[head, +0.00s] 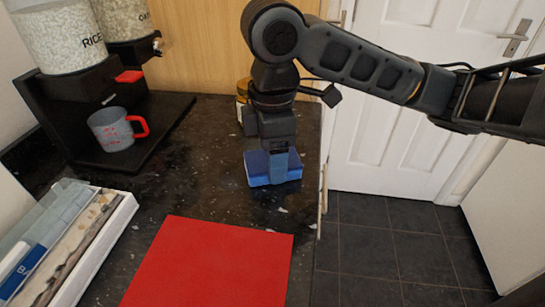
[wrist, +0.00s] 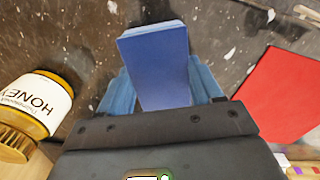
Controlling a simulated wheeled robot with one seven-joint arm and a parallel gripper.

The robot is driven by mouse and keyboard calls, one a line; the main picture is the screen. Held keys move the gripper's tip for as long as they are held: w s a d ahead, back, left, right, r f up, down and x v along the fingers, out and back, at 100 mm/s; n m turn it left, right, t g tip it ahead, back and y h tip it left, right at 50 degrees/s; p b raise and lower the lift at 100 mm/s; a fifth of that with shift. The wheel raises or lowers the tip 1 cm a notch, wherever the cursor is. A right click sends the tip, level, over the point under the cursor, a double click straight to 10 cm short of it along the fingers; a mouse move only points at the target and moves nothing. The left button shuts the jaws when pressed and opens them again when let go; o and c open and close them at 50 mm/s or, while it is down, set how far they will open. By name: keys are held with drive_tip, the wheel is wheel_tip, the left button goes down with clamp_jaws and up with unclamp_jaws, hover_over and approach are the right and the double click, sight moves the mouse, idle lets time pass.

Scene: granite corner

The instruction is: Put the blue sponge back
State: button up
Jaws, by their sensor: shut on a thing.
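The blue sponge (head: 258,170) is a dark and lighter blue block on or just above the black granite counter, near its right edge. My gripper (head: 280,167) comes down over it from above, shut on it, with one finger covering part of its near side. In the wrist view the sponge (wrist: 158,62) lies between the two bluish fingers of my gripper (wrist: 163,90) and sticks out beyond them. I cannot tell whether its underside touches the counter.
A red mat (head: 212,262) lies in front. A honey jar (wrist: 36,104) stands close behind my gripper. A grey cup with a red handle (head: 112,131) stands on the dispenser base at left. A white tray (head: 106,238) is front left. Counter left of the sponge is clear.

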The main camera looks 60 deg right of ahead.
drive_tip(key=o, duration=1.1)
wheel_tip(320, 180, up, 12)
drive_tip(key=p, duration=0.4)
